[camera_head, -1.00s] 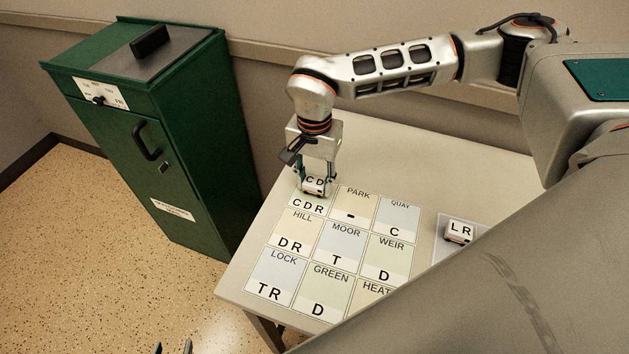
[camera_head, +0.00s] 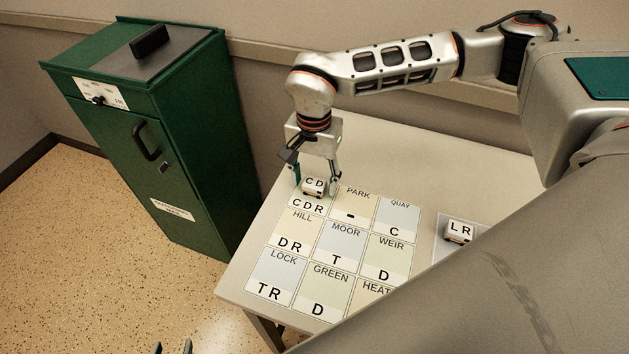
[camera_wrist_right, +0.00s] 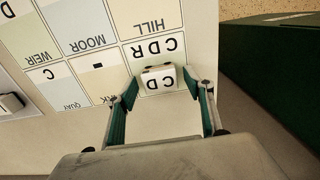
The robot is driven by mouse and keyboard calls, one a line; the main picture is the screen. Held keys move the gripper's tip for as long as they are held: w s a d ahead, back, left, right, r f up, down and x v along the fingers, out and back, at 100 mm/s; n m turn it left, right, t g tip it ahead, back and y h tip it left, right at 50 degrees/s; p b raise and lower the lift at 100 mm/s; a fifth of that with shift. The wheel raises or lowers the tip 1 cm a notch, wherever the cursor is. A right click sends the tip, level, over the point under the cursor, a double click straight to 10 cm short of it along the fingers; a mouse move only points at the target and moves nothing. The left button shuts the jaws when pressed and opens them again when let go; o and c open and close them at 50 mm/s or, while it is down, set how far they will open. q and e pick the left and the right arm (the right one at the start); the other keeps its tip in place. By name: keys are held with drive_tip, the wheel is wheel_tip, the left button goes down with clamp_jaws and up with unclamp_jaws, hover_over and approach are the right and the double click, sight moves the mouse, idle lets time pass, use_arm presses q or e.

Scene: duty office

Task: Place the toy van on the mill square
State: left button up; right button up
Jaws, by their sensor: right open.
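A small white toy van (camera_head: 314,187) marked "CD" stands on the corner square (camera_head: 307,205) lettered "CDR", the far left one of the grid. The van covers that square's name, so I cannot read it. My right gripper (camera_head: 315,188) is open, with one finger on each side of the van and gaps between. In the right wrist view, the van (camera_wrist_right: 159,78) sits between the spread fingers (camera_wrist_right: 163,101), apart from both. My left gripper (camera_head: 172,348) shows only as two separated dark fingertips at the bottom edge, with floor between them.
A second white van (camera_head: 459,231) marked "LR" stands on a grey pad (camera_head: 440,256) right of the grid. The other squares show no vans; the near right is hidden by my arm. A green cabinet (camera_head: 190,130) stands left of the table (camera_head: 235,283).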

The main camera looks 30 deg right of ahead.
sight(314, 183)
wheel_tip(314, 183, up, 11)
idle(0.3)
idle(0.5)
